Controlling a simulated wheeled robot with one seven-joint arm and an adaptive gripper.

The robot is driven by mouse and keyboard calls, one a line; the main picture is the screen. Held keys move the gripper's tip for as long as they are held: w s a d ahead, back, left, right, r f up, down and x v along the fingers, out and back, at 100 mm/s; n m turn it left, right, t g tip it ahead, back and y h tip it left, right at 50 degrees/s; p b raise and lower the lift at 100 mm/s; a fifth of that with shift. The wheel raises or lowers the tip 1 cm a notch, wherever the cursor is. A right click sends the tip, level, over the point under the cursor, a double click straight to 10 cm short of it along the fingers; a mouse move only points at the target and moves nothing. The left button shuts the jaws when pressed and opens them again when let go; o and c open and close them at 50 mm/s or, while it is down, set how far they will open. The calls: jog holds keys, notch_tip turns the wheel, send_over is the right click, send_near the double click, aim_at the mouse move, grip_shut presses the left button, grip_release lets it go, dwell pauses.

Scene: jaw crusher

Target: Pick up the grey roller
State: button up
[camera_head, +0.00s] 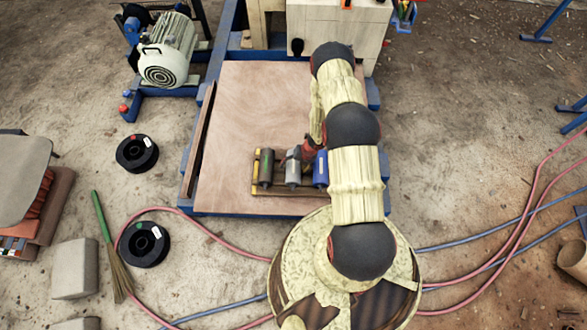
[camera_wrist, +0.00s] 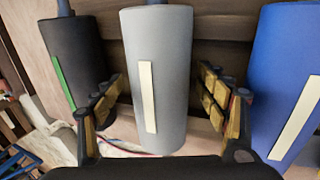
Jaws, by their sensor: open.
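The grey roller (camera_wrist: 163,85) is in the middle of the wrist view, a light grey cylinder with a cream strip on its side. It also shows in the head view (camera_head: 292,172), on a small rack between a dark roller and a blue roller. My gripper (camera_wrist: 165,100) is open, with one finger on each side of the grey roller. I see gaps between the fingers and the roller. In the head view my arm hides most of the gripper and part of the rack.
A dark roller (camera_wrist: 75,60) with a green strip stands close on the left, and a blue roller (camera_wrist: 285,80) close on the right. The rack (camera_head: 256,176) sits on a wooden board (camera_head: 240,105) in a blue frame. The board's far part is clear.

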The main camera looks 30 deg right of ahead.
jog(key=shift+c, duration=1.2)
grip_shut()
